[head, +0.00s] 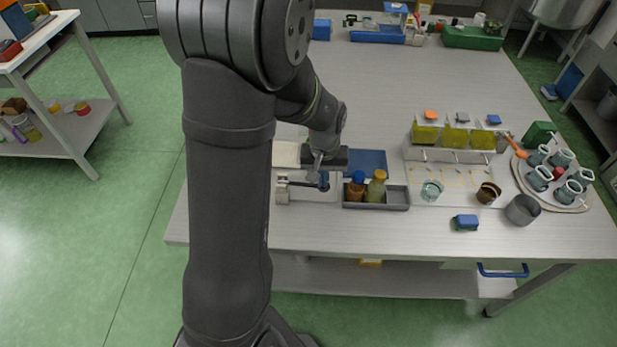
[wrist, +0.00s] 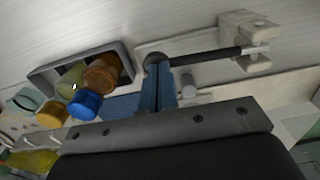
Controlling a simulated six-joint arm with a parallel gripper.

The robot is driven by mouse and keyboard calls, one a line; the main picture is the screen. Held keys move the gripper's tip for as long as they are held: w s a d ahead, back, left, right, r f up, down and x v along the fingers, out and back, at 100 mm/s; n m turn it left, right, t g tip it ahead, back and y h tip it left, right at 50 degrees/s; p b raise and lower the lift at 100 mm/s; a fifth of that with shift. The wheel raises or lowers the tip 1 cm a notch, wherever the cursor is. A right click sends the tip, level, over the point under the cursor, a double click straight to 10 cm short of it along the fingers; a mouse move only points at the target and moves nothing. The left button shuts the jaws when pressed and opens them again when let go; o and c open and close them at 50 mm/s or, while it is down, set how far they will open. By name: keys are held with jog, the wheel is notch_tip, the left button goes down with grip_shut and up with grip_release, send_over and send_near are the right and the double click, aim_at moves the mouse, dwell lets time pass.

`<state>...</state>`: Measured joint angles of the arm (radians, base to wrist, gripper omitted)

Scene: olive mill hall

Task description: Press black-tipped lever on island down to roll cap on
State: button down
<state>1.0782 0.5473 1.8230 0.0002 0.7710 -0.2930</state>
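The lever (wrist: 205,55) is a dark bar hinged in a pale bracket (wrist: 250,45) on the island's light base plate. The bracket also shows in the head view (head: 282,189). The lever's black ball tip (wrist: 156,58) is at its free end. My gripper (wrist: 157,68) points down at this tip, its two blue fingers together with only a thin line between them. In the head view my gripper (head: 323,183) is over the lever's right end. I cannot tell whether the fingers touch the tip. A short grey post (wrist: 188,84) stands beside the fingers.
A grey tray (head: 398,197) just right holds an amber bottle (head: 355,189) with a blue cap and a yellow-green bottle (head: 376,188). A blue mat (head: 369,160) lies behind it. Further right are a glass (head: 432,190) and a mug platter (head: 545,198). The table's back middle is clear.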

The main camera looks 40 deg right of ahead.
jog(key=shift+r, duration=2.5)
notch_tip(320, 180, up, 5)
jog(key=shift+f, duration=0.1)
